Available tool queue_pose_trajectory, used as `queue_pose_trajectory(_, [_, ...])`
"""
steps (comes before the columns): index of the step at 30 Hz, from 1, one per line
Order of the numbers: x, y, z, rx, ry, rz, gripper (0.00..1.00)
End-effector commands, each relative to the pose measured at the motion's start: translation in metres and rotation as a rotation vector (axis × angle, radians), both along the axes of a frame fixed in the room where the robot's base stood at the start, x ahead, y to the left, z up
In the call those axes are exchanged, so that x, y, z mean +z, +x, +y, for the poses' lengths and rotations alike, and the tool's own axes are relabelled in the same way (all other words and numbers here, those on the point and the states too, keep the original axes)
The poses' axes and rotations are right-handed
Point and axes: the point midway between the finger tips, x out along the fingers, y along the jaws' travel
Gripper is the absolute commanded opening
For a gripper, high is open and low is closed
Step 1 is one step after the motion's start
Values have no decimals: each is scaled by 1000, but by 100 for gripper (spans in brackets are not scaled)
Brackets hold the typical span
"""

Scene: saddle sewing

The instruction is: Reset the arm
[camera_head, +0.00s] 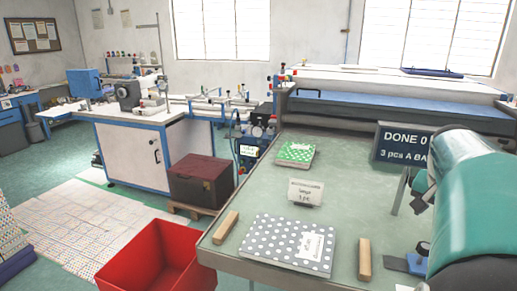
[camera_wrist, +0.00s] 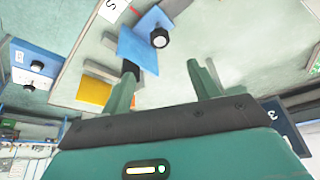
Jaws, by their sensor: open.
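My gripper (camera_wrist: 165,78) shows in the wrist view with its two green fingers spread apart and nothing between them. Beyond the fingers is a blue plate with a black round knob (camera_wrist: 160,38); I cannot tell whether the left finger touches it. In the head view my teal arm (camera_head: 482,205) fills the right side above the green table (camera_head: 345,190) and partly hides a dark "DONE" sign (camera_head: 398,143).
A white-dotted grey pack (camera_head: 285,242) lies between two wooden blocks (camera_head: 226,228) (camera_head: 364,260). A green dotted pack (camera_head: 295,154) and a small label card (camera_head: 305,192) are farther back. A red bin (camera_head: 150,262) stands left of the table.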

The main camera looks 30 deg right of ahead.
Motion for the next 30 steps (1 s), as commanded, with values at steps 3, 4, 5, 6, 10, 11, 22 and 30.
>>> queue_pose_trajectory(3, [0,3,4,12,1,-3,61])
queue_pose_trajectory(4, [0,6,7,23,2,-4,61])
queue_pose_trajectory(5, [0,10,13,42,3,-8,61])
queue_pose_trajectory(6, [0,18,24,75,5,-15,61])
queue_pose_trajectory(10, [-4,55,84,252,15,-44,61])
queue_pose_trajectory(11, [-4,63,103,305,17,-51,61])
queue_pose_trajectory(22, [-38,87,351,1011,-13,-93,61])
queue_pose_trajectory(30, [-67,54,434,1300,-64,-86,61])
